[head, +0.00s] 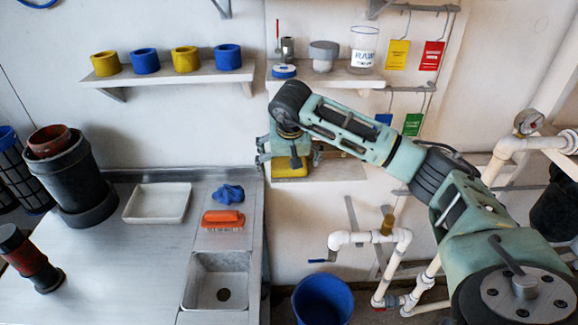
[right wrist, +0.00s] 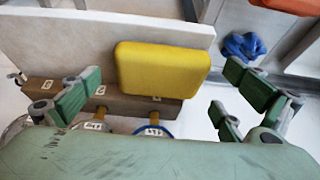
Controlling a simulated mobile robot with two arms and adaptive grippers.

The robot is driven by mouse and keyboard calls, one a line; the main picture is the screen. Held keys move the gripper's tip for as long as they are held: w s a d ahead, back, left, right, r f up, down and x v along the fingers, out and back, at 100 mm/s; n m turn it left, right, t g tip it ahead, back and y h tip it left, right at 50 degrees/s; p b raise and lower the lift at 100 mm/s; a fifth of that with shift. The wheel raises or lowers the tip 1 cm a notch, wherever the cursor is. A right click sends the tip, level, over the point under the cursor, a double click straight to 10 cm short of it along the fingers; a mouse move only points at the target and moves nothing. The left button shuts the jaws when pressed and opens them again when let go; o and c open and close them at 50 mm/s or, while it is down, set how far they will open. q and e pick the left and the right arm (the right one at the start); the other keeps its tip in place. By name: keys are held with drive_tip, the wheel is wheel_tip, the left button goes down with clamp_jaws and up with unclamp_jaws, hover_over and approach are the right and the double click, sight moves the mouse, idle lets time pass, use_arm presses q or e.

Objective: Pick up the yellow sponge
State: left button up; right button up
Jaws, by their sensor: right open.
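The yellow sponge (head: 289,171) lies on the lower wall shelf (head: 345,170), partly hidden in the head view by my right gripper (head: 287,151). In the right wrist view the whole yellow block of the sponge (right wrist: 162,70) shows near the shelf edge. My right gripper (right wrist: 163,88) is open, with green-padded fingers spread wide to the left and right of the sponge. The fingers look apart from it, and nothing is between them in their grip. My left gripper is not in view.
Above is a shelf (head: 330,79) with a glass jar and small items. A blue cloth (head: 228,194) and an orange brush (head: 223,219) lie beside the sink (head: 217,283). A blue bucket (head: 322,300) and white pipes (head: 400,262) stand below right.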

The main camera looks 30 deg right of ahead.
drive_tip(key=c, duration=1)
drive_tip(key=shift+r, duration=0.1)
drive_tip(key=shift+r, duration=0.55)
wheel_tip(320, 180, up, 2)
drive_tip(key=shift+w+r+b, duration=0.1)
drive_tip(key=shift+r+b, duration=0.05)
drive_tip(key=shift+b, duration=0.5)
drive_tip(key=s+a+b, duration=0.1)
drive_tip(key=s+a, duration=0.2)
drive_tip(key=s, duration=0.2)
drive_tip(key=s+a+b, duration=0.1)
drive_tip(key=s+a, duration=0.2)
drive_tip(key=s, duration=0.2)
drive_tip(key=s+a+b, duration=0.1)
drive_tip(key=s+a, duration=0.2)
drive_tip(key=s, duration=0.2)
drive_tip(key=shift+s+a, duration=0.25)
drive_tip(key=shift+s, duration=0.05)
